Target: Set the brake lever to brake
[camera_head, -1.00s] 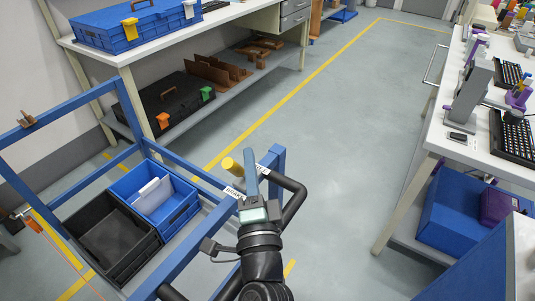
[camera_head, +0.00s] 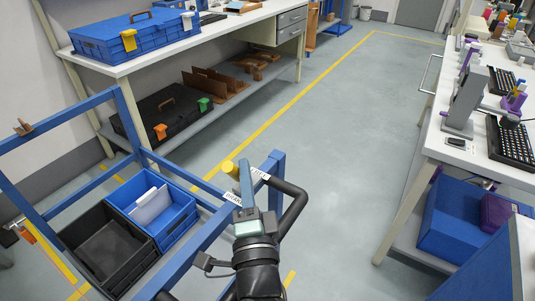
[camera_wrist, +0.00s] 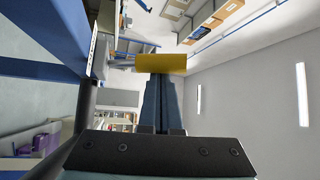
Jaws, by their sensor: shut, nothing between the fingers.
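The brake lever shows as a yellow cylindrical knob (camera_head: 229,167) on the blue cart frame, just left of my fingertips in the head view. Its shaft is mostly hidden behind my gripper. Two white labels sit on the rail; the nearer one (camera_head: 233,197) seems to read BRAKE, the farther one (camera_head: 260,173) is too small to read surely. My gripper (camera_head: 244,166) is shut and empty, beside the knob. In the wrist view the knob (camera_wrist: 161,63) lies across the line just beyond my shut fingertips (camera_wrist: 161,80). I cannot tell whether they touch.
The cart's blue rail (camera_head: 180,260) and a black handle bar (camera_head: 295,205) lie close around my gripper. A blue bin (camera_head: 178,218) and a black bin (camera_head: 85,245) sit on the cart. Worktables stand left and right; the floor (camera_head: 330,150) between is clear.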

